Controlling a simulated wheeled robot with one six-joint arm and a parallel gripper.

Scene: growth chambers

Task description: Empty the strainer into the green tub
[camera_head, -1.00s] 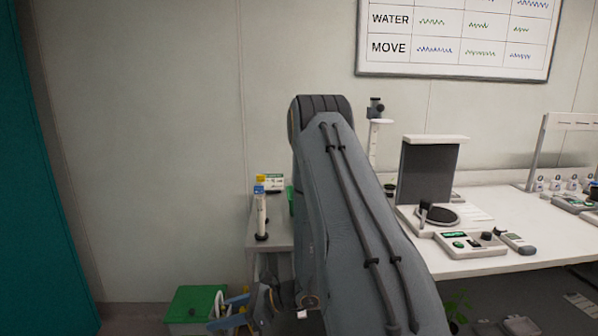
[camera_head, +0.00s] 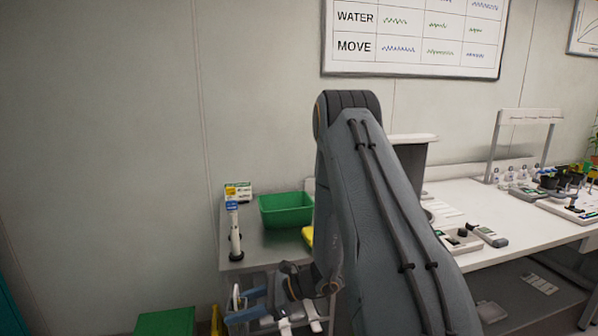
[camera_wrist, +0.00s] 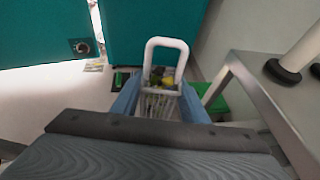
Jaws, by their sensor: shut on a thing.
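The green tub (camera_head: 287,210) stands on the grey metal side table, left of my arm; its inside is only partly seen. My gripper (camera_head: 240,309) is low in the head view, below and in front of that table's edge. In the wrist view the blue fingers of my gripper (camera_wrist: 160,105) are closed on the strainer (camera_wrist: 167,41), which has a white loop handle and pale slats. Some yellow and dark bits show at the strainer. In the head view the strainer is small and hard to make out.
A green-topped bin (camera_head: 166,322) is on the floor at lower left. A bottle-like dispenser (camera_head: 235,230) stands at the left of the metal table (camera_head: 262,245), with a small box behind. A yellow item (camera_head: 307,236) lies beside the tub. A white bench (camera_head: 520,225) with instruments is at right.

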